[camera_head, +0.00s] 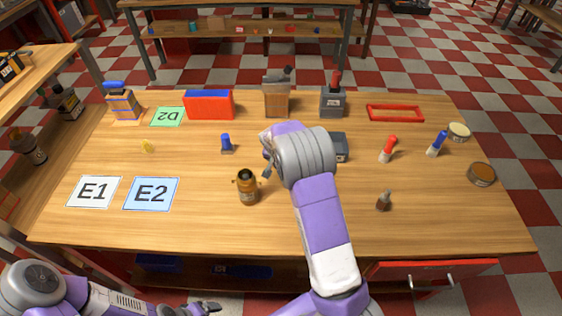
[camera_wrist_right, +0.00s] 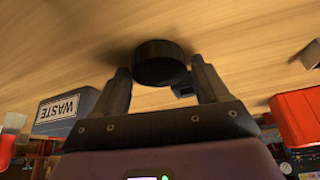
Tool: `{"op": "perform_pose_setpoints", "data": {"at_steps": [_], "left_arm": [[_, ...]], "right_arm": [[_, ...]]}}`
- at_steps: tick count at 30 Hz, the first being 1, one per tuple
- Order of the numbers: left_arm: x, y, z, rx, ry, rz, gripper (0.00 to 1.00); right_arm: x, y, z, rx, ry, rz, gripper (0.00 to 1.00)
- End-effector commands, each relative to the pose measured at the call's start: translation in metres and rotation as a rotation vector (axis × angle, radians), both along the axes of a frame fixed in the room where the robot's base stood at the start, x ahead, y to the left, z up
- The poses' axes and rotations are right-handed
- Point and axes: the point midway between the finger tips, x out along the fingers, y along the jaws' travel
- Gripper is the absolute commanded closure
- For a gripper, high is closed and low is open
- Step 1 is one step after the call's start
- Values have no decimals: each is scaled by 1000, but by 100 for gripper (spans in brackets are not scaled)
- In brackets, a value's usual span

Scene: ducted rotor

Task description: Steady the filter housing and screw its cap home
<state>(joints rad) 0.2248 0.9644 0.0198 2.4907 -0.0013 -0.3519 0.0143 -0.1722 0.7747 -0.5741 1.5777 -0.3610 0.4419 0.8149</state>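The filter housing (camera_head: 248,188) looks like a small amber-brown cylinder with side lugs and a dark open top. It stands upright on the table, left of my right arm. My right gripper (camera_head: 267,162) is just behind and right of it in the head view, mostly hidden by my wrist. In the right wrist view a round black cap (camera_wrist_right: 160,62) sits between the fingertips, which appear to touch both its sides. The cap is hidden in the head view. My left gripper (camera_head: 200,307) is low at the front, off the table and away from the housing; its opening is unclear.
A grey WASTE box (camera_wrist_right: 66,110) and a red bin (camera_head: 210,105) stand behind. A small blue-topped item (camera_head: 227,144) is behind the housing. Labelled mats E1 (camera_head: 93,204) and E2 (camera_head: 151,206) lie left.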

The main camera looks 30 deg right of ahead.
Motion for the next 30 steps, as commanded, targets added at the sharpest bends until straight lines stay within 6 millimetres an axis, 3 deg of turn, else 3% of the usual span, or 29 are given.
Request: {"op": "perform_pose_setpoints", "data": {"at_steps": [1, 8, 17, 30], "left_arm": [[0, 0, 0, 0, 0, 0, 11], [0, 0, 0, 0, 0, 0, 11], [0, 0, 3, 0, 0, 0, 11], [0, 0, 23, 0, 0, 0, 11]], "right_arm": [[0, 0, 0, 0, 0, 0, 34], [0, 0, 0, 0, 0, 0, 67], [0, 0, 9, 0, -2, -1, 67], [1, 0, 89, 0, -4, 0, 67]]}}
